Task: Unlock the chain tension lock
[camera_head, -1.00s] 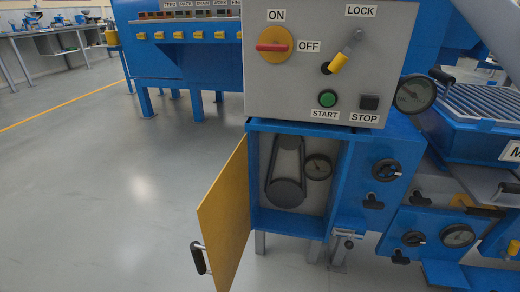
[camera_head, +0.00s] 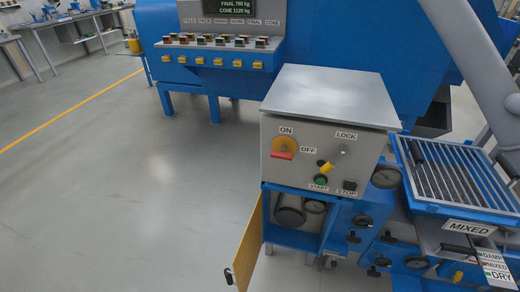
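A grey control box (camera_head: 325,98) stands on a blue cabinet (camera_head: 292,237). The cabinet's yellow door (camera_head: 246,245) hangs open to the left. Inside are a dark looped drive with a round wheel (camera_head: 290,217) and a small gauge (camera_head: 315,207). A small clamp-like fitting (camera_head: 328,262) sits at the cabinet's lower right edge. Black knobs (camera_head: 362,221) are on the blue panel to the right. I cannot tell which part is the chain tension lock. Neither gripper is in view.
The box front has a red-handled ON/OFF switch (camera_head: 284,149), a green START button (camera_head: 320,180) and a black STOP button (camera_head: 349,185). A grated blue hopper (camera_head: 450,175) is at the right. A large blue machine (camera_head: 330,40) stands behind. The floor (camera_head: 150,200) at left is clear.

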